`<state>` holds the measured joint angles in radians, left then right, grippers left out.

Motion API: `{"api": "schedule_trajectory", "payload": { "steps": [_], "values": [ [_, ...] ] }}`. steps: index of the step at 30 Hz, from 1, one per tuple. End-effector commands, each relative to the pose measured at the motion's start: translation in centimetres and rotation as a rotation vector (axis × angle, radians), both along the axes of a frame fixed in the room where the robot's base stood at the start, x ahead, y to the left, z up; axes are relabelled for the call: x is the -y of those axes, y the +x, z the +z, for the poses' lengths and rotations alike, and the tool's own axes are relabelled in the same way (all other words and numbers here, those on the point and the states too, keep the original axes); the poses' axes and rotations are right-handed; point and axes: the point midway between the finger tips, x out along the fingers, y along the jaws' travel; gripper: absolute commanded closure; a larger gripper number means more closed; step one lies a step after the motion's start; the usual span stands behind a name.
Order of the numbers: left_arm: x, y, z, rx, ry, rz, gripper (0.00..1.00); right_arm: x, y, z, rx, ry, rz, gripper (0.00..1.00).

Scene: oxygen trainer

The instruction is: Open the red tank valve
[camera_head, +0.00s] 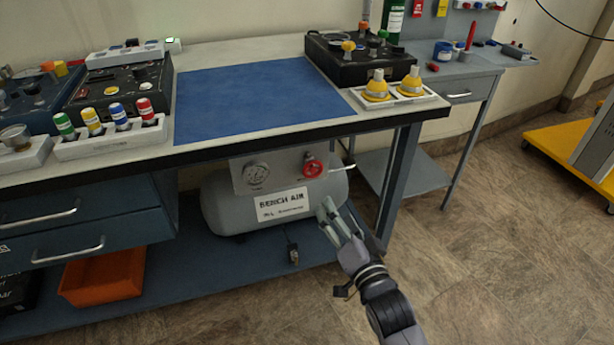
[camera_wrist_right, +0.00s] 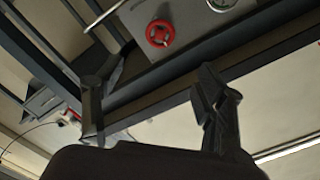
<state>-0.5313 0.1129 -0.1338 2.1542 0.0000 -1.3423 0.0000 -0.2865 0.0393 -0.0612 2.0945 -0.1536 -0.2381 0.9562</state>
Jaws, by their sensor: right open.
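The red tank valve (camera_head: 312,168) is a small round handwheel on the grey panel of the bench air tank (camera_head: 225,205), under the workbench. It also shows in the right wrist view (camera_wrist_right: 160,33), near the top. My right gripper (camera_head: 330,210) is below and to the right of the valve in the head view, in front of the tank's right end. Its two fingers are spread and empty, apart from the valve, and they show in the right wrist view (camera_wrist_right: 150,100). My left gripper is not in view.
A pressure gauge (camera_head: 257,174) sits left of the valve. The bench top (camera_head: 250,143) overhangs the tank, and a bench leg (camera_head: 398,180) stands to its right. An orange bin (camera_head: 104,278) is on the lower shelf. Open floor (camera_head: 500,250) lies to the right.

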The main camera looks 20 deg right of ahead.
Motion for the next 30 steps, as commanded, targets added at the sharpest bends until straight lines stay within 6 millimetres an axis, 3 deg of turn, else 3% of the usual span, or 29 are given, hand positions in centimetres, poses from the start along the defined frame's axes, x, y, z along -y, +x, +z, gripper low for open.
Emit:
{"api": "schedule_trajectory", "payload": {
  "steps": [5,24,30],
  "values": [
    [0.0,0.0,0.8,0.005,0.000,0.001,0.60,-0.1,1.9,0.2,0.004,0.000,0.000,0.35],
    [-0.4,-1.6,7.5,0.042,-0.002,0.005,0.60,-0.5,14.7,0.0,0.001,-0.003,0.001,0.35],
    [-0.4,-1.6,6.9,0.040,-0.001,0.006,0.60,-0.6,16.7,0.0,-0.001,-0.001,0.001,0.35]
  ]
}}
